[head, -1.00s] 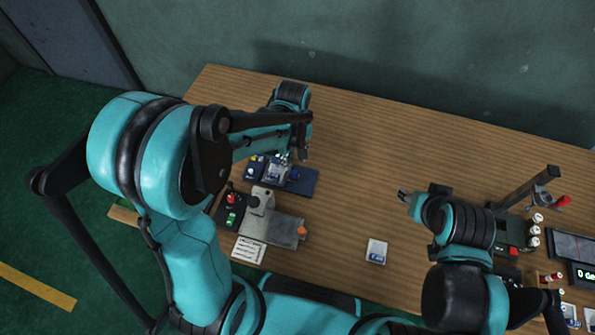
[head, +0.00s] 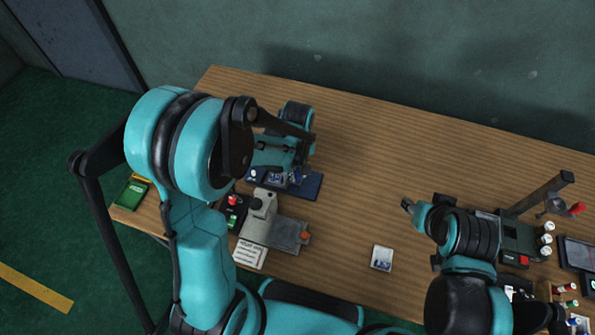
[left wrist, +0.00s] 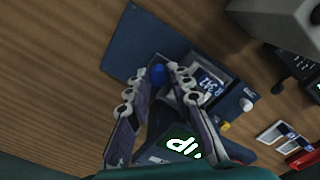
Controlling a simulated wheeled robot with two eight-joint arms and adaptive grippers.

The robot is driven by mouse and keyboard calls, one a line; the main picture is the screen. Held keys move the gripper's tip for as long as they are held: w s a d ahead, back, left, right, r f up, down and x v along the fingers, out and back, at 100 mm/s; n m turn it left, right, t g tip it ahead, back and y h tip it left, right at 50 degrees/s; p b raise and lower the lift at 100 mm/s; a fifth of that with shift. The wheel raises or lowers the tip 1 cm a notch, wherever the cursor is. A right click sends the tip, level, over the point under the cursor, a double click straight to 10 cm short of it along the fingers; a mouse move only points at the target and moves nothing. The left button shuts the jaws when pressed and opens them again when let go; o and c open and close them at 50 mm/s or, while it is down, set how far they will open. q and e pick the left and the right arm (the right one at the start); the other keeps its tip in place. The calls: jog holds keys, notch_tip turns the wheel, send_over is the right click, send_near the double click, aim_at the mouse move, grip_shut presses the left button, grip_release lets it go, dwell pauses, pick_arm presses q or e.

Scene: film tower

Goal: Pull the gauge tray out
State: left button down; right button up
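A flat dark blue tray, which I take as the gauge tray (head: 312,187), lies on the table left of centre. In the left wrist view its bare dark blue plate (left wrist: 125,45) shows beyond the fingertips, with a blue round knob (left wrist: 157,74) at the left fingertip. My left gripper (head: 300,174) is low over the tray; in the left wrist view its fingers (left wrist: 169,70) stand apart, with the knob near their tips. I cannot tell whether they touch it. A lit green display (left wrist: 184,150) shows low between the fingers. My right gripper (head: 406,204) is small and apart from the tray.
A grey device with an orange knob (head: 285,233) stands in front of the tray. A stand with a red handle (head: 577,209) and several small bottles are at the right. The table's middle is clear.

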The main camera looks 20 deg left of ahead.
pick_arm(q)
jog(key=d, duration=0.8)
jog(key=c, duration=1.4)
grip_release()
jog(key=shift+w, duration=0.1)
notch_tip(320, 180, up, 12)
jog(key=shift+r, duration=0.1)
